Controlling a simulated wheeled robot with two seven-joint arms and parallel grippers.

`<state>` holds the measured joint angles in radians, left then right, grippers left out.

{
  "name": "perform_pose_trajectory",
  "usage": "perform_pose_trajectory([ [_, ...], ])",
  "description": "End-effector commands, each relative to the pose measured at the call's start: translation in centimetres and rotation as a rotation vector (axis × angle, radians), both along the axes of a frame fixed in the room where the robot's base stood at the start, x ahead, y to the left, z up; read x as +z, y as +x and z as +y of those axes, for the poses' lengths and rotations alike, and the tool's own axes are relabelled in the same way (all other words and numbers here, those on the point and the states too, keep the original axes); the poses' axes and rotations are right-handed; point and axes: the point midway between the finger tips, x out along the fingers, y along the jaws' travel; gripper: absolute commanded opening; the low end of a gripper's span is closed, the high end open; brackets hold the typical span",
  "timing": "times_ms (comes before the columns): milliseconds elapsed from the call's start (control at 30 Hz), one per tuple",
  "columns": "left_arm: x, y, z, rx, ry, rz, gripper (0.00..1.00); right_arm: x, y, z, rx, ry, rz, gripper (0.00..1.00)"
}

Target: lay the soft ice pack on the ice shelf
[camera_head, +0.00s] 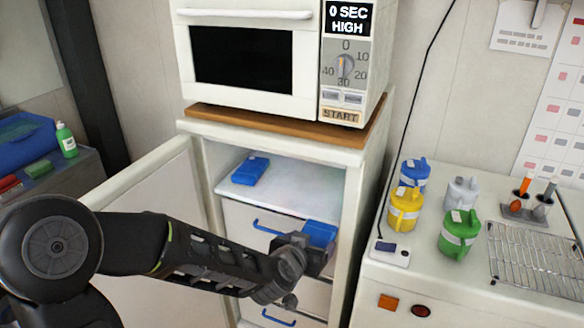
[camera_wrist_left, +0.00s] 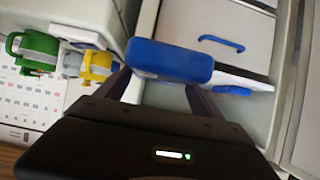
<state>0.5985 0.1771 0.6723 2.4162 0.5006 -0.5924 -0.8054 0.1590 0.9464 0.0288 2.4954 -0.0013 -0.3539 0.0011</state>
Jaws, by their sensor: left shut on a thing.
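My left gripper (camera_head: 300,244) is shut on a blue ice pack (camera_head: 320,233), in front of the open cabinet at its right side. The held pack also shows large in the left wrist view (camera_wrist_left: 168,60), between the fingers. The white shelf (camera_head: 295,192) is the upper level inside the cabinet. A second blue pack (camera_head: 250,170) lies flat on its left part; the right part looks bare. I cannot tell by sight which pack is soft. My right gripper is not in view.
The cabinet door (camera_head: 135,195) stands open at left. Drawers with blue handles (camera_head: 276,318) sit below the shelf. A microwave (camera_head: 250,55) stands on top. The counter at right holds several coloured jugs (camera_head: 404,208) and a wire rack (camera_head: 535,262).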

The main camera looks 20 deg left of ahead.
Motion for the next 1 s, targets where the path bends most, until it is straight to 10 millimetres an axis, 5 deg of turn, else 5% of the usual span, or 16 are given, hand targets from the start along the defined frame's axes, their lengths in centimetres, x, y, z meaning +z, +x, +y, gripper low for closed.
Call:
perform_pose_trajectory([
  [167, 0.1, 0.0, 0.0, 0.001, 0.000, -0.002, 0.07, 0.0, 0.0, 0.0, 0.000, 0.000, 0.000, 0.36],
  [433, 1.4, 2.5, 1.9, -0.010, 0.001, -0.007, 0.07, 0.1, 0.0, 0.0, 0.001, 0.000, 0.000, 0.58],
  [667, 2.3, 6.4, 9.0, -0.032, 0.002, -0.003, 0.07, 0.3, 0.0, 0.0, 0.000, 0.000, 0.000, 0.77],
  [1000, 1.0, 7.1, 17.4, -0.003, -0.001, -0.003, 0.07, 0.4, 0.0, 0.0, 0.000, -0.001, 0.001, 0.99],
])
